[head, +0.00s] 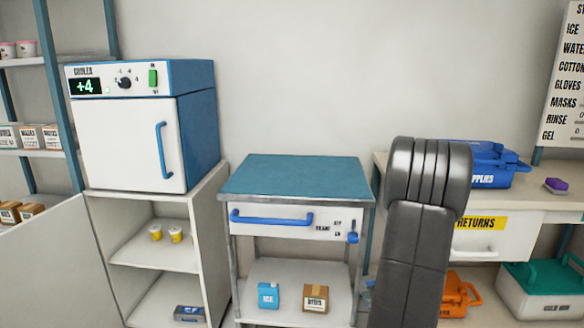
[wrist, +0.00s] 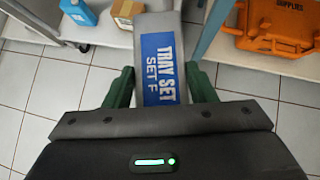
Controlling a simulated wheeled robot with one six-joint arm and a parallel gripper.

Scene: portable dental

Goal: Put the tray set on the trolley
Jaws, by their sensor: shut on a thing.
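In the wrist view my gripper (wrist: 160,97) is shut on the tray set (wrist: 158,28), a grey pack with a blue label reading "TRAY SET SET F". One green finger shows on each side of it. The tray set is held above the tiled floor. In the head view the trolley (head: 290,177) has a bare blue-green top, a drawer with a blue handle and a lower shelf. My dark arm stands to its right in that view.
A white cooler (head: 130,140) stands on a shelf unit to the left. A counter with a blue supplies case (head: 487,165) is at the right.

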